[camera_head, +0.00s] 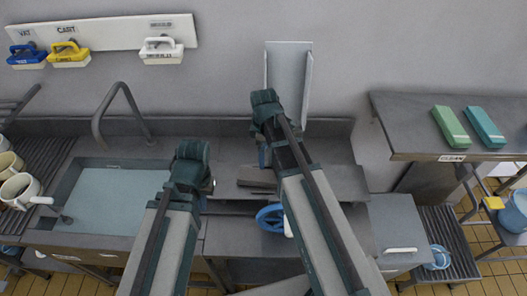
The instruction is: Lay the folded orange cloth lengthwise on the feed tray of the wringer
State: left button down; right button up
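I see no orange cloth in this view. A blue wheel (271,218) with a pale handle shows beside my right forearm and may belong to the wringer; my arm covers much of that area. An upright grey channel-shaped panel (289,75) stands behind my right arm; I cannot tell if it is the feed tray. My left gripper (208,187) is mostly hidden behind its teal arm joint, above the counter by the sink's right edge. My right gripper is hidden behind its arm near the panel. No fingertips show clearly.
A water-filled sink (72,177) with a tap (108,108) is at left. A shelf (395,112) at right holds a green block (451,126) and a teal block (485,127). Brushes hang on a white wall board (105,33). White mugs (20,189) stand far left.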

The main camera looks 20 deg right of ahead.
aim_at(264, 176)
notch_tip(264, 176, down, 14)
jog(key=b, duration=1.3)
jog(key=shift+r+b, duration=0.1)
jog(key=shift+b, duration=0.25)
pick_arm(q)
notch_tip(264, 176, down, 14)
jog(key=shift+r, duration=0.15)
